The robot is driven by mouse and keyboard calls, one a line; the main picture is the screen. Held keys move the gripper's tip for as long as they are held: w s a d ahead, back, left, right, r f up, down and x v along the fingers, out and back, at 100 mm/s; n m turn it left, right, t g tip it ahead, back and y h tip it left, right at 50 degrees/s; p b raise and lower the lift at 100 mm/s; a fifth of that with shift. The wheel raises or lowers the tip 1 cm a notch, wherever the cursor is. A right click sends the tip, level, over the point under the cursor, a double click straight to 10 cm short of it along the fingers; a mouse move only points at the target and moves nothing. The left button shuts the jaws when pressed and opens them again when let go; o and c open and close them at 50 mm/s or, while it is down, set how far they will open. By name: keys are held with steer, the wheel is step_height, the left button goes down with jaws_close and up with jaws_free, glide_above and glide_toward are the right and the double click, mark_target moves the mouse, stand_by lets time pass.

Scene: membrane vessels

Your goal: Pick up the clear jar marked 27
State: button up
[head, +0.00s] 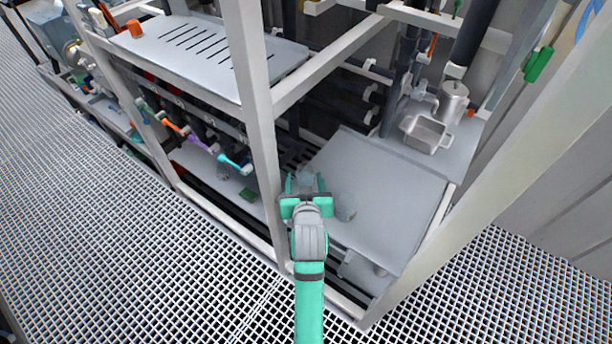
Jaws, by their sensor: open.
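My gripper (304,184) is teal and open, reaching over the left part of a grey shelf plate (385,190). A faint clear jar (303,179) shows between or just beyond its fingers; I cannot tell whether they touch it. A second clear jar (345,207) stands on the plate just right of the gripper. A third small clear vessel (222,172) sits lower left, behind the frame post. No number is legible on any of them, so I cannot tell which is marked 27.
A white frame post (252,100) stands close left of my gripper, and a diagonal beam (480,200) crosses on the right. A metal square pan (425,133) and a lidded metal pot (453,100) stand at the back right. The plate's middle is clear.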

mark_target(305, 170)
steer(key=x, duration=0.5)
steer(key=shift+d+r, duration=0.1)
steer(key=shift+d, duration=0.1)
steer(key=shift+c, duration=0.2)
steer(key=c, duration=1.2)
